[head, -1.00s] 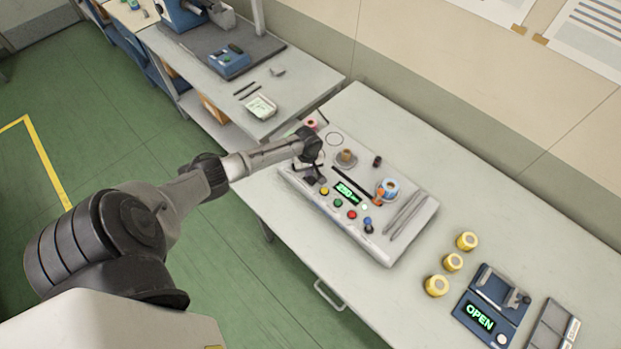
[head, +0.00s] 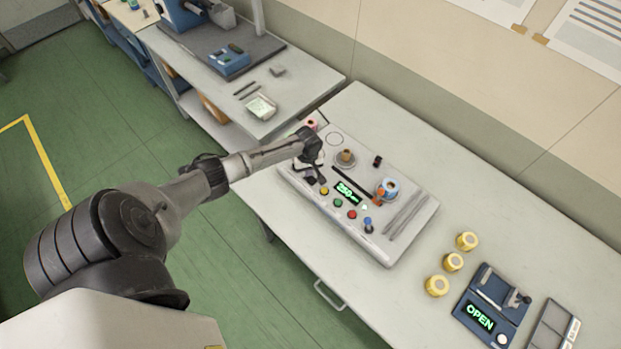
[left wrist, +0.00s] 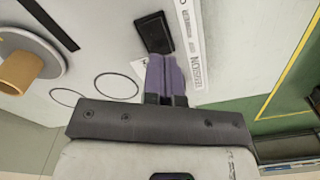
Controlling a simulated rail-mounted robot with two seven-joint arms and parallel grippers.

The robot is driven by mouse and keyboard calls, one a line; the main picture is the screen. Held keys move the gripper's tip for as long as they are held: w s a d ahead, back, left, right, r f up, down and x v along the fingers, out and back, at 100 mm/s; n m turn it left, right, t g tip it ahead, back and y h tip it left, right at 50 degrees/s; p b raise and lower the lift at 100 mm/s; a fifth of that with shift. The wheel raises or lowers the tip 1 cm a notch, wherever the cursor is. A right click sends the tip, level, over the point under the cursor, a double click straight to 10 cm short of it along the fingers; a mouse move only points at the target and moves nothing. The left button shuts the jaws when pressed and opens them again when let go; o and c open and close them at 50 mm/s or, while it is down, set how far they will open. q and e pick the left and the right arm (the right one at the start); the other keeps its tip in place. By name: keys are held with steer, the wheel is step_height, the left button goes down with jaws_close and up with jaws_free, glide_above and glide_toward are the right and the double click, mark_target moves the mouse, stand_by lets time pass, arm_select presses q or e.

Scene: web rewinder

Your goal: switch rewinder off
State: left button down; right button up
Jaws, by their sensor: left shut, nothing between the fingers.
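The rewinder (head: 405,243) is a pale flat console on the bench, with a lit green display (head: 348,194) and several coloured buttons along its front. My left gripper (head: 318,180) is over the console's left end; its purple fingers are shut and empty. In the left wrist view, the closed fingers (left wrist: 165,62) point at a black rocker switch (left wrist: 154,33) on the pale panel. The tips appear just short of the switch's lower edge; whether they touch it I cannot tell. In the head view my gripper covers the switch area. My right gripper is not in view.
A spool with blue (head: 388,187) and a brown core (head: 346,157) stand on the console. Several yellow rolls (head: 437,285) and a blue device reading OPEN (head: 491,301) lie to the right. In the left wrist view, a white lettered strip (left wrist: 190,40) runs beside the switch.

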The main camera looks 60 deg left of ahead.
arm_select(q)
steer(key=shift+f, duration=0.45)
steer(key=shift+f+b, duration=0.6)
steer(key=shift+f, duration=0.15)
stand_by(0.4)
step_height(320, 180, up, 3)
steer(key=p, duration=0.3)
step_height(320, 180, up, 4)
steer(key=p, duration=0.5)
steer(key=shift+r, duration=0.1)
stand_by(0.7)
